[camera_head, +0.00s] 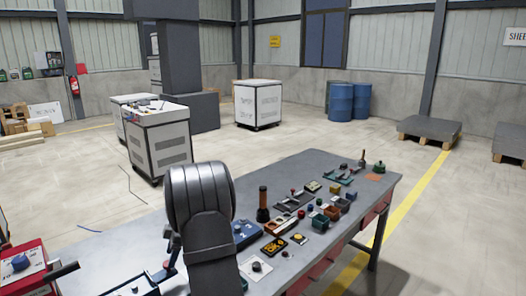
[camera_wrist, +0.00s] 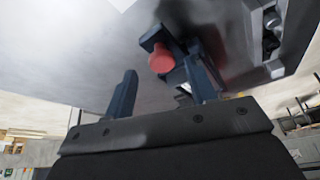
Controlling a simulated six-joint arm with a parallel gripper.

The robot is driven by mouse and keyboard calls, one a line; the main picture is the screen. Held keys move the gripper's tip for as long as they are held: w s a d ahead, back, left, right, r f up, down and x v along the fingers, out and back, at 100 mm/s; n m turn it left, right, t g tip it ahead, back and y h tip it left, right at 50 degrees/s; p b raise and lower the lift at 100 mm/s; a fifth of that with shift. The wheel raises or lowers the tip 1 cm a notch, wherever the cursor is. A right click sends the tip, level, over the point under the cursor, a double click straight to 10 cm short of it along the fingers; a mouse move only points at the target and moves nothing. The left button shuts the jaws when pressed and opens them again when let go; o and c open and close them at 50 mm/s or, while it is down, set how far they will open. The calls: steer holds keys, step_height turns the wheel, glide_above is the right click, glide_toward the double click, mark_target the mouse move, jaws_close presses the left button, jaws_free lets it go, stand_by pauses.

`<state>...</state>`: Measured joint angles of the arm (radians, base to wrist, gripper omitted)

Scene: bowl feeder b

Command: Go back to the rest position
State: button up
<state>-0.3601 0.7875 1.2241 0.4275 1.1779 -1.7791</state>
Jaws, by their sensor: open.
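My gripper (camera_wrist: 163,78) shows in the wrist view with its two dark blue fingers apart. A round red knob (camera_wrist: 161,59) on a dark bracket appears between and beyond the fingertips; I cannot tell how far off it is, and the fingers do not look closed on it. In the head view my dark arm stands in the foreground over the left part of the table, and I cannot clearly make out the gripper there.
The grey workbench (camera_head: 330,168) carries small bins, a brown-handled tool (camera_head: 263,205) and a yellow-button box (camera_head: 298,238) right of my arm. A red box (camera_head: 22,268) stands at the lower left. White cabinets (camera_head: 160,140) stand on the floor behind.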

steer(key=v, duration=1.5)
steer(key=x, duration=1.6)
steer(key=shift+f, duration=0.25)
steer(key=s+a, duration=0.2)
steer(key=shift+s+a+f, duration=0.3)
steer(key=shift+a+f, duration=0.05)
steer(key=shift+a, duration=0.05)
steer(key=shift+s+a, duration=0.3)
steer(key=o, duration=0.9)
steer(key=shift+o, duration=0.9)
steer(key=shift+a+r, duration=0.1)
steer(key=shift+r, duration=0.05)
steer(key=s+a+r+n+t+h, duration=0.1)
steer(key=s+a+r+n+h, duration=0.15)
steer(key=r, duration=0.45)
steer(key=s+a+r+n+t+h, duration=0.1)
steer(key=s+a+r+n+h, duration=0.15)
steer(key=r, duration=0.55)
steer(key=shift+m+y, duration=0.3)
steer(key=shift+y, duration=0.1)
steer(key=f, duration=0.9)
steer(key=shift+s+a+f, duration=0.2)
steer(key=shift+s+f, duration=0.05)
steer(key=shift+f, duration=0.15)
